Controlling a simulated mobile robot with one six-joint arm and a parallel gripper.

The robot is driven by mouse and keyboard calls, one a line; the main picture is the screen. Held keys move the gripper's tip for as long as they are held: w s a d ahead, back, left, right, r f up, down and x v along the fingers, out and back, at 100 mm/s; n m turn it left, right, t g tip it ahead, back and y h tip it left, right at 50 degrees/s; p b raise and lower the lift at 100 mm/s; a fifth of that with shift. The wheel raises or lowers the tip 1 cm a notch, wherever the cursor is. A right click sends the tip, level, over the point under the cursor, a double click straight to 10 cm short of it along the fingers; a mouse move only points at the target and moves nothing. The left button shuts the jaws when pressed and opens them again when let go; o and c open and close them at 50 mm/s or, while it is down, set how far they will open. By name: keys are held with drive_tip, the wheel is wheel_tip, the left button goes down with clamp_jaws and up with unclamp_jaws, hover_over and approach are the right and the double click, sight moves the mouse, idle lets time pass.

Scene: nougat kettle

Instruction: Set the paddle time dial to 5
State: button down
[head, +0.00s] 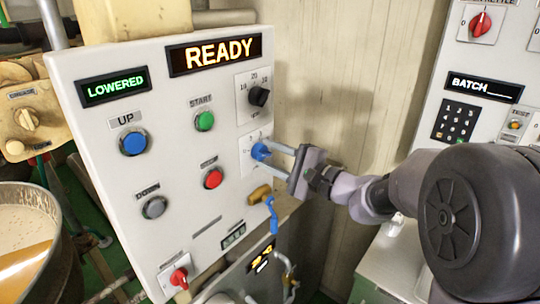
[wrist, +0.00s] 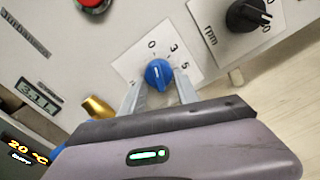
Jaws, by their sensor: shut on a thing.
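The blue dial (head: 259,151) sits on a white scale plate at the right edge of the control panel, below the black rpm dial. I take it as the paddle time dial. It also shows in the wrist view (wrist: 158,74), where 0, 3 and 5 can be read around it, with 5 at the right. Its pale pointer line faces roughly up, near the 0 to 3 side; the exact setting is hard to tell. My gripper (head: 271,153) reaches in from the right, its two fingers shut on the dial's sides.
The black rpm dial (head: 258,96) is just above. The green start button (head: 204,121) and red button (head: 213,178) are left of the dial. A brass valve with a blue handle (head: 271,214) sits close below. A second panel with a keypad (head: 456,121) stands at right.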

drive_tip(key=m+p, duration=0.2)
drive_tip(key=m, duration=0.2)
drive_tip(key=shift+a, duration=0.1)
drive_tip(key=m+p, duration=0.3)
drive_tip(key=m, duration=0.1)
drive_tip(key=shift+s+m, duration=0.15)
drive_tip(key=shift+m, duration=0.25)
drive_tip(key=m+p, duration=0.8)
drive_tip(key=shift+s+a+f+m, duration=0.1)
drive_tip(key=shift+s+a+m, duration=0.1)
drive_tip(key=shift+m, duration=0.1)
drive_tip(key=shift+f+m+p, duration=0.1)
drive_tip(key=shift+m+p, duration=0.2)
drive_tip(key=shift+p, duration=0.1)
drive_tip(key=c, duration=0.9)
unclamp_jaws()
